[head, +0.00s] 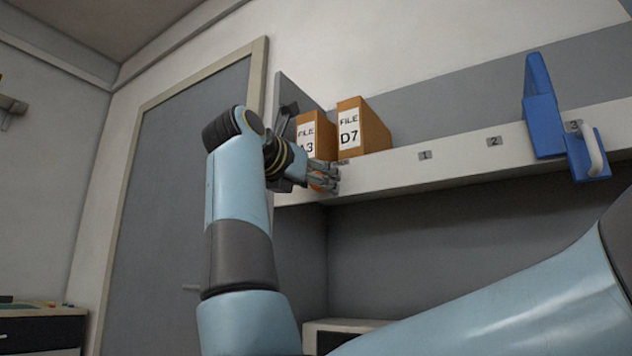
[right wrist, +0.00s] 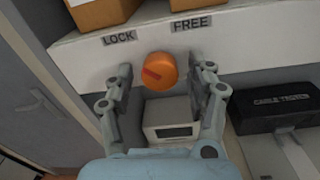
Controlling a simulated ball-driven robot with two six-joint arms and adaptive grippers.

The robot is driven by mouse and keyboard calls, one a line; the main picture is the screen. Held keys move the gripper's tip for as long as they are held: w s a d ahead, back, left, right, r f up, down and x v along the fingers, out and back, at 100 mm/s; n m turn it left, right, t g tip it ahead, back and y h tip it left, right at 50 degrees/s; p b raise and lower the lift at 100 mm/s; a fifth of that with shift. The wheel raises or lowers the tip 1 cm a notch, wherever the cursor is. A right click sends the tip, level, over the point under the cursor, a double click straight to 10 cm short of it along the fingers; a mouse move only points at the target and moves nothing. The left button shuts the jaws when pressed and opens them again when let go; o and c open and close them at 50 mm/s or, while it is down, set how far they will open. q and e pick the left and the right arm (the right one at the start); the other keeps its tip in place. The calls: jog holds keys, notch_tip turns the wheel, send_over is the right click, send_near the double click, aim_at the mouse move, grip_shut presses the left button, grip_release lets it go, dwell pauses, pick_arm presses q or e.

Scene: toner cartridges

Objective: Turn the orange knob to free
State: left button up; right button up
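The orange knob (right wrist: 160,72) sits on the white shelf front in the right wrist view, below and between the LOCK label (right wrist: 119,38) and the FREE label (right wrist: 187,24). A darker red mark on its face lies towards the left, the LOCK side. My right gripper (right wrist: 160,67) is open, with one finger on each side of the knob and a visible gap at both sides. In the head view the right gripper (head: 330,176) is at the shelf front, and its fingers partly hide the knob (head: 317,184). My left gripper is not in view.
File boxes A3 (head: 308,128) and D7 (head: 362,127) stand on the shelf (head: 455,156) just above the knob. A blue holder (head: 542,108) hangs at the right by label 3. Below are a white box (right wrist: 170,122) and a black cable tester case (right wrist: 282,108).

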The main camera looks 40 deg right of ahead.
jog(key=c, duration=0.9)
jog(key=shift+c, duration=0.4)
pick_arm(q)
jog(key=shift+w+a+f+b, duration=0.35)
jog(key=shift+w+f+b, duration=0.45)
jog(key=shift+b, duration=0.4)
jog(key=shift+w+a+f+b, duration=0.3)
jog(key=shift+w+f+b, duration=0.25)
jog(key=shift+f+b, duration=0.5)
pick_arm(e)
jog(key=shift+w+m+g, duration=0.15)
jog(key=shift+m+g, duration=0.15)
jog(key=shift+m, duration=8.8)
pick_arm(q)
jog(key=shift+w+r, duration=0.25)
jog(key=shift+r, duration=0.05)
